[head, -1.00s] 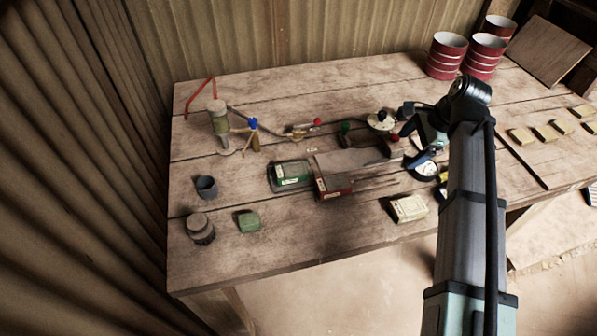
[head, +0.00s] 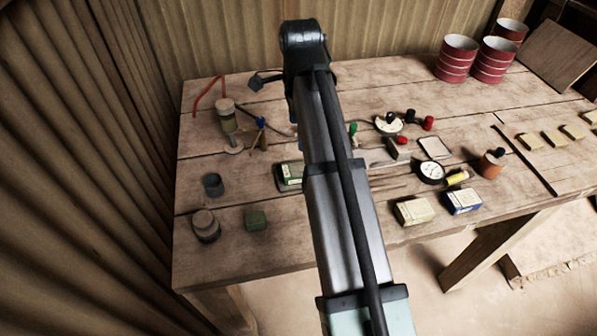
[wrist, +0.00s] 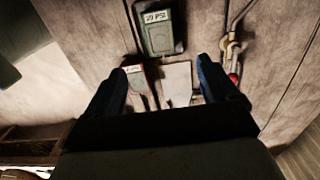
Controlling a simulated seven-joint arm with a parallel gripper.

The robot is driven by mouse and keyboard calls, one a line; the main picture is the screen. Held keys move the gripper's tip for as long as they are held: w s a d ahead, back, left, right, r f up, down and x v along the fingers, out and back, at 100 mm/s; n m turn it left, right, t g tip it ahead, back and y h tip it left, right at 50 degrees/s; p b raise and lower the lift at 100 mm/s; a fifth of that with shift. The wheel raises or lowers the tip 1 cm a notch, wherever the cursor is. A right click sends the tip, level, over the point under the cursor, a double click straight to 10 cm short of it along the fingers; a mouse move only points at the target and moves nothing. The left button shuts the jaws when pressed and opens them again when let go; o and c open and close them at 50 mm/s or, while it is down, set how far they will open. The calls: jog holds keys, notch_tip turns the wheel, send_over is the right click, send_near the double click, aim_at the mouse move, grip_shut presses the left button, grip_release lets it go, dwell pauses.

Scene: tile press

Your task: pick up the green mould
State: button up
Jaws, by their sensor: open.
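The green mould, a box with a white PSI label, lies on the bench. In the head view its left part (head: 291,174) shows and my arm covers the rest. In the wrist view the green mould (wrist: 160,27) is at the top, beyond my fingertips. My gripper (wrist: 161,65) is open with nothing held, its two dark fingers spread wide. I cannot tell its height above the bench.
A red labelled box (wrist: 136,77) and a grey plate (wrist: 177,78) lie close to the green mould. Red drums (head: 457,58) stand at the back right.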

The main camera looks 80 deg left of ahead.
send_over(298, 169)
notch_tip(298, 169, down, 8)
jog(key=shift+s+a+f, duration=0.1)
jog(key=shift+f, duration=2.65)
jog(key=c, duration=1.4)
